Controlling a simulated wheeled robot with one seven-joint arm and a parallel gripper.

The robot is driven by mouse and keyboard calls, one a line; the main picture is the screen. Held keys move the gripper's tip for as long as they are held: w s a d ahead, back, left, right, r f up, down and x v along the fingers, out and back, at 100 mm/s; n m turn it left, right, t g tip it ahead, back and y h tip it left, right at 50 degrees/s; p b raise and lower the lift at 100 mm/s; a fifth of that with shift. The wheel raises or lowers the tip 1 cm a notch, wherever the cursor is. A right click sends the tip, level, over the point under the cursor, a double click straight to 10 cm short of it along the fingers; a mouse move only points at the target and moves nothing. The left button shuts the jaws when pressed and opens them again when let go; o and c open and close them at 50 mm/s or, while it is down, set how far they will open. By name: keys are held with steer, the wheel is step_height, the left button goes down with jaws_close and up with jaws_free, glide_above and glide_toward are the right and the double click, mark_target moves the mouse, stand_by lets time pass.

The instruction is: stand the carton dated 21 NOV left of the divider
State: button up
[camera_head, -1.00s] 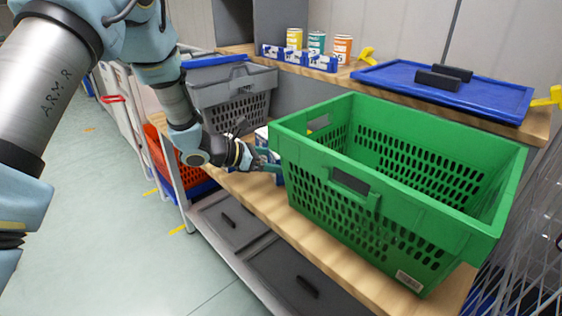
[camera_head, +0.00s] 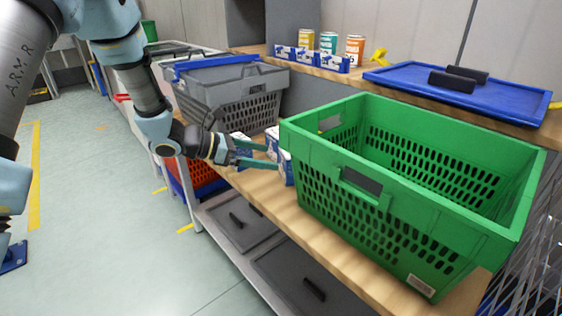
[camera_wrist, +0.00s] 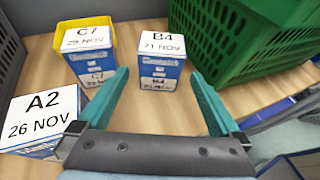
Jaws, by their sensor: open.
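The carton dated 21 NOV (camera_wrist: 161,60), marked B4, is white-topped and blue-sided and stands upright on the wooden bench in the wrist view. My gripper (camera_wrist: 158,74) is open, its two teal fingers on either side of the near part of this carton, with gaps visible; it holds nothing. In the head view my gripper (camera_head: 268,154) reaches right, low over the bench, towards a blue and white carton (camera_head: 287,168) beside the green crate; its label is unreadable there. I cannot make out a divider in either view.
Carton C7, 29 NOV (camera_wrist: 88,42), has a yellow piece around it. Carton A2, 26 NOV (camera_wrist: 42,118), stands close to my left finger. The green crate (camera_head: 400,215) is right of the cartons, the grey crate (camera_head: 215,85) behind.

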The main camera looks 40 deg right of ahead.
steer(key=shift+v, duration=1.85)
steer(key=w+a+m+t+y, duration=0.1)
steer(key=a+m+y, duration=0.3)
steer(key=a, duration=1)
steer(key=w+a+r+m+t+y, duration=0.1)
steer(key=a+m+t+y, duration=0.3)
steer(key=a, duration=1.1)
steer(key=w+a+m+t+y, duration=0.1)
steer(key=a+m, duration=0.5)
steer(key=a, duration=0.9)
steer(key=t+y, duration=0.1)
steer(key=y, duration=0.1)
steer(key=shift+w+a+r+y, duration=0.25)
steer(key=shift+r+y, duration=0.1)
steer(key=shift+y, duration=0.05)
steer(key=shift+d, duration=0.1)
